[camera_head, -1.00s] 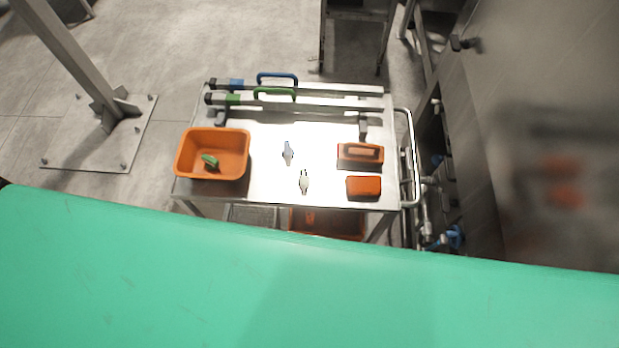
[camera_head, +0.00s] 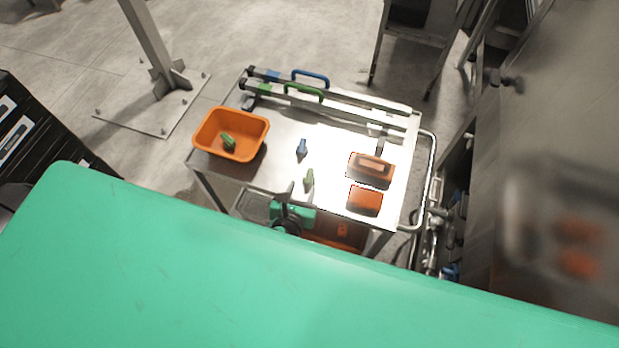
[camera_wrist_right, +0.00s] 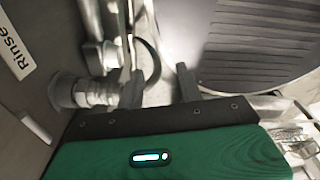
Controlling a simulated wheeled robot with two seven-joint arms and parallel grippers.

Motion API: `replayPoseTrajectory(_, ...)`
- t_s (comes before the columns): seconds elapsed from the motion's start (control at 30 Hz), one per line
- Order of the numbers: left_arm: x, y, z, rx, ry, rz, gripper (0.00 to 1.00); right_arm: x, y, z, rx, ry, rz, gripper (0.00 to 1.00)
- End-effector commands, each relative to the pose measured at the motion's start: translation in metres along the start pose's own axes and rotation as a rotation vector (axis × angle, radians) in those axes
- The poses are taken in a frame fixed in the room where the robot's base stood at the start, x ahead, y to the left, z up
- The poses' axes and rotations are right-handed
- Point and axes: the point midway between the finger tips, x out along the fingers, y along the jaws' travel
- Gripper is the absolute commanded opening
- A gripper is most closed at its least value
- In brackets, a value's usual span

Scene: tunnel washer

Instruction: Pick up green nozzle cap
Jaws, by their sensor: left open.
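A small green nozzle cap (camera_head: 309,178) lies on the steel cart top (camera_head: 262,178) near its front edge. A blue one (camera_head: 301,147) lies behind it. Another small green piece (camera_head: 229,142) is inside the orange bin (camera_head: 207,146) at the cart's left; I cannot tell its exact kind. My left gripper (camera_head: 299,190) is open at the cart's front edge, just in front of and left of the green cap on the top, apparently not holding it. My right gripper (camera_wrist_right: 160,76) shows only in the right wrist view, its fingers apart and empty.
Two orange blocks (camera_head: 371,169) (camera_head: 365,200) sit at the cart's right. Bars with a blue handle (camera_head: 311,76) and a green handle (camera_head: 304,91) lie along the back. A rail (camera_head: 431,180) runs along the right side. A "Rinse" label (camera_wrist_right: 14,38) shows in the right wrist view.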

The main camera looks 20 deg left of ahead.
Motion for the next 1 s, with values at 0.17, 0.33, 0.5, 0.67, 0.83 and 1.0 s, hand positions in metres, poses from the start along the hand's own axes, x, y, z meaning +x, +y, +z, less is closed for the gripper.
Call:
replayPoseTrajectory(0.17,0.021,0.0,-0.001,0.0,0.0,-0.001,0.42,0.006,0.002,0.001,-0.001,-0.001,0.003,0.36)
replayPoseTrajectory(0.33,0.031,-0.001,-0.003,-0.001,-0.001,-0.001,0.42,0.011,0.007,0.002,-0.003,-0.002,0.007,0.36)
replayPoseTrajectory(0.5,0.055,-0.004,-0.008,-0.002,-0.001,0.0,0.42,0.028,0.009,0.004,-0.003,-0.002,0.01,0.36)
replayPoseTrajectory(0.67,0.073,-0.004,-0.006,-0.001,0.0,0.0,0.42,0.034,0.01,0.004,-0.003,-0.001,0.011,0.36)
replayPoseTrajectory(0.83,0.077,-0.004,-0.005,-0.001,0.002,-0.001,0.42,0.034,0.011,0.003,-0.003,0.0,0.011,0.36)
replayPoseTrajectory(1.0,0.076,-0.005,-0.005,-0.001,0.002,-0.001,0.36,0.034,0.01,0.003,-0.003,0.0,0.011,0.36)
